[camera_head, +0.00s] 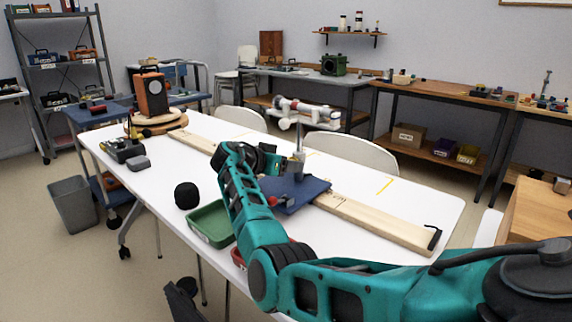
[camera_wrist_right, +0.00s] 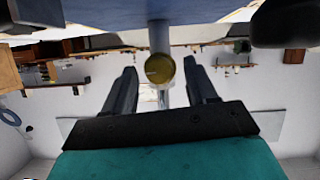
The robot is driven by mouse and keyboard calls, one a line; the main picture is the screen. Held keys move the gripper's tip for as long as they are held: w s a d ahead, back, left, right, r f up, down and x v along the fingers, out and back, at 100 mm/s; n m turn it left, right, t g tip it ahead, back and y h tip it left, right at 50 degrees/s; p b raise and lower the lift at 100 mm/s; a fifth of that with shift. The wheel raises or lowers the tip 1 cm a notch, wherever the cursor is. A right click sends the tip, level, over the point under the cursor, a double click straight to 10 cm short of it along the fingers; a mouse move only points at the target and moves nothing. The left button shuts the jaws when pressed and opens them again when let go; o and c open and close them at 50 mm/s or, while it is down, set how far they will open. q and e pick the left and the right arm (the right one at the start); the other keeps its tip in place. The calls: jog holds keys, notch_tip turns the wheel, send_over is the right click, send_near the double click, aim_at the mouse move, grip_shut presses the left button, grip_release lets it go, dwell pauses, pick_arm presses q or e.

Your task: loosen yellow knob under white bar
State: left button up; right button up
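The yellow knob (camera_wrist_right: 159,69) shows end-on in the right wrist view, on a grey post (camera_wrist_right: 160,35) below the blue plate's edge. My right gripper (camera_wrist_right: 160,72) is open. Its two dark fingers stand on either side of the knob, with a gap visible on each side. In the head view my right gripper (camera_head: 266,163) is beside the stand on the blue plate (camera_head: 306,194), and the knob cannot be made out there. The white bar (camera_head: 308,110) lies across the top of the stand. My left gripper is not in view.
A wooden board (camera_head: 372,219) runs along the white table (camera_head: 440,199). A green tray (camera_head: 212,224) and a black foam ball (camera_head: 187,195) are near the front edge. White chairs (camera_head: 350,152) stand behind the table.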

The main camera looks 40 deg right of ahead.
jog(key=p+v, duration=0.2)
jog(key=v, duration=1.1)
jog(key=shift+w+d, duration=0.1)
jog(key=shift+d, duration=0.05)
